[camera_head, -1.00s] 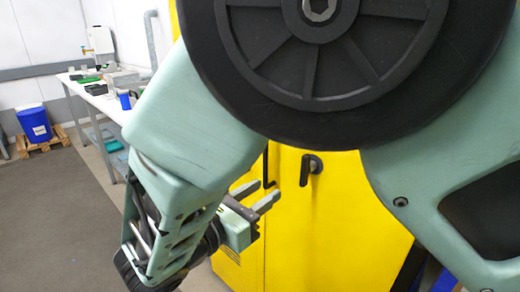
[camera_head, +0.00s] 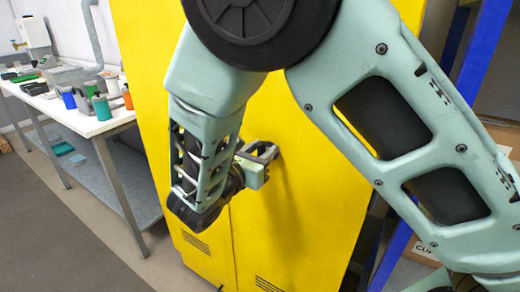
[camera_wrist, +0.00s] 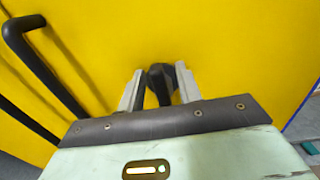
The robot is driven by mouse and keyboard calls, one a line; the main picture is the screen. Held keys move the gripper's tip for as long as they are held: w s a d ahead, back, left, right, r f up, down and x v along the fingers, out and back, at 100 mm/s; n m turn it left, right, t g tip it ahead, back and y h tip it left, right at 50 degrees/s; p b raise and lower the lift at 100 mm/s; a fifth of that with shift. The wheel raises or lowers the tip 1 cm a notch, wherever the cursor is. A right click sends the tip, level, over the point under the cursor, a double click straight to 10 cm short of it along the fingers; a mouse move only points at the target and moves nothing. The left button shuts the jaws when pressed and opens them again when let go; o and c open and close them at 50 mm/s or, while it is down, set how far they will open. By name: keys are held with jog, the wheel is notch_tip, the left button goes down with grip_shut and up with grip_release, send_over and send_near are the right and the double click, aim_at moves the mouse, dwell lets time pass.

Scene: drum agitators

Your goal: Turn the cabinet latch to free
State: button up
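The yellow cabinet (camera_head: 285,225) fills the middle of the head view, and its front also fills the wrist view (camera_wrist: 225,50). My gripper (camera_head: 268,153) is at the cabinet front. In the wrist view my gripper (camera_wrist: 160,85) has its two pale fingers apart, one on each side of the dark latch (camera_wrist: 160,76). I cannot tell whether the fingers touch the latch. The latch's lower part is hidden behind the gripper body, and in the head view the latch is largely hidden by the gripper.
A black bar handle (camera_wrist: 38,65) stands out from the cabinet left of my gripper. A white bench (camera_head: 95,125) with bottles and boxes is at the left. A blue post (camera_head: 487,40) stands at the right. Grey floor (camera_head: 60,235) is clear at the lower left.

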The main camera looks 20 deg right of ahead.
grip_shut()
jog(key=shift+r+p, duration=0.1)
jog(key=shift+p, duration=0.2)
jog(key=n+p, duration=0.2)
jog(key=p, duration=0.2)
jog(key=shift+w+a+r, duration=0.1)
jog(key=shift+w+r, duration=0.1)
jog(key=f+n+p, duration=0.1)
jog(key=n+p, duration=0.3)
jog(key=n, duration=0.1)
jog(key=w+n+p, duration=0.1)
jog(key=n+p, duration=0.3)
jog(key=n, duration=0.1)
jog(key=a+f+n+p, duration=0.1)
jog(key=n+p, duration=0.4)
jog(key=shift+w+f+n, duration=0.15)
jog(key=shift+f+n, duration=0.2)
jog(key=shift+n, duration=0.05)
